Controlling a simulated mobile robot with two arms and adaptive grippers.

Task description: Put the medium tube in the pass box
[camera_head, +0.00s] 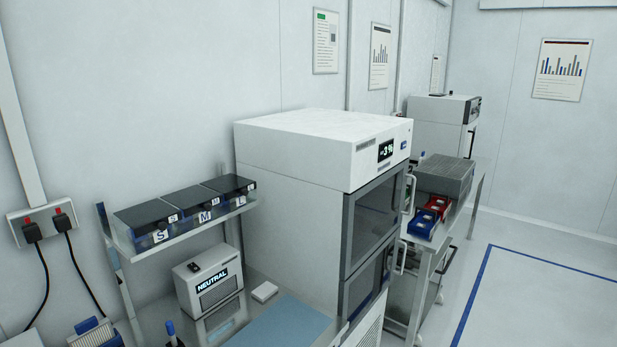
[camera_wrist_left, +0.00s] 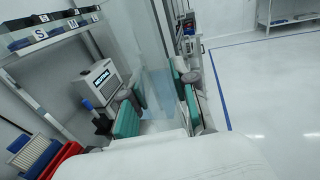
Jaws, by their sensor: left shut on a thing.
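My left gripper (camera_wrist_left: 160,112) shows in the left wrist view, with teal pads on both sides of a clear, see-through thing (camera_wrist_left: 158,88). It is shut on this thing, which looks like a thin pouch or sleeve. I cannot tell whether the medium tube is in it. No tube can be made out clearly in either view. A large white cabinet (camera_head: 318,135) with two dark glass doors and a "3 %" display stands mid-picture in the head view. I cannot tell whether it is the pass box. My right gripper is in neither view.
Bins marked S, M and L (camera_head: 199,216) sit on a shelf at left. Below is a white device reading "NEUTRAL" (camera_head: 211,280), beside a blue mat (camera_head: 285,325). Red (camera_head: 438,205) and blue (camera_head: 421,225) trays lie right of the cabinet. The floor at right is clear.

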